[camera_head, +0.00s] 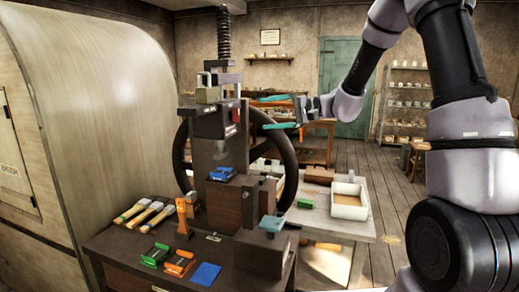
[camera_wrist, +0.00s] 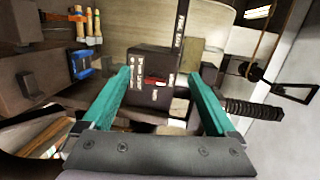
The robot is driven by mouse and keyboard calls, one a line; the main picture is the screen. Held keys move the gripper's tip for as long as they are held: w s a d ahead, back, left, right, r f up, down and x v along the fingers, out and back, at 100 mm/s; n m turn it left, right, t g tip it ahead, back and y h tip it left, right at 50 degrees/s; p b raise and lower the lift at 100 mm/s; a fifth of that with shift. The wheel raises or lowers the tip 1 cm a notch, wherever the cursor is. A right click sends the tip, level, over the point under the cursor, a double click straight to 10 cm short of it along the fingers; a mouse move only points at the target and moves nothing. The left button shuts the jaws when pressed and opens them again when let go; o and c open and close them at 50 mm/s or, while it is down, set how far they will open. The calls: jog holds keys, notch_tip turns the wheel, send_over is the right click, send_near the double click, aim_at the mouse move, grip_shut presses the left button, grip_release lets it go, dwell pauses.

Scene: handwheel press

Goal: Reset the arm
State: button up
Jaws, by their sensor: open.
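My gripper (camera_head: 270,113) is raised in the middle of the head view, with its teal fingers pointing left towards the press. It is open, and nothing shows between the fingers. The wrist view shows both teal fingers (camera_wrist: 160,76) spread, with the dark press head and its small red and white markings (camera_wrist: 153,82) beyond them. The press (camera_head: 222,120) has a tall screw on top and a large black handwheel (camera_head: 287,150), partly behind the press column. The fingers appear above the wheel's upper right in the head view; I cannot tell the distance between them.
A grey table (camera_head: 335,222) with a white box (camera_head: 349,200) stands right. A curved cabinet (camera_head: 95,110) is left.

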jog(key=s+d+r+n+g+h, duration=0.1)
jog(key=s+d+r+h, duration=0.15)
jog(key=s, duration=0.65)
jog(key=s+d+r+g+h, duration=0.1)
jog(key=s+d+h, duration=0.3)
jog(key=s, duration=0.4)
jog(key=s+d+r+m+t+h, duration=0.1)
jog(key=s+d+t+h, duration=0.4)
jog(key=s+d, duration=0.5)
jog(key=d+m+h, duration=0.1)
jog(key=d+h, duration=0.1)
jog(key=d, duration=0.1)
jog(key=shift+s+d+r+m, duration=0.2)
jog(key=shift+s+r+m, duration=0.05)
jog(key=shift+r+m, duration=0.05)
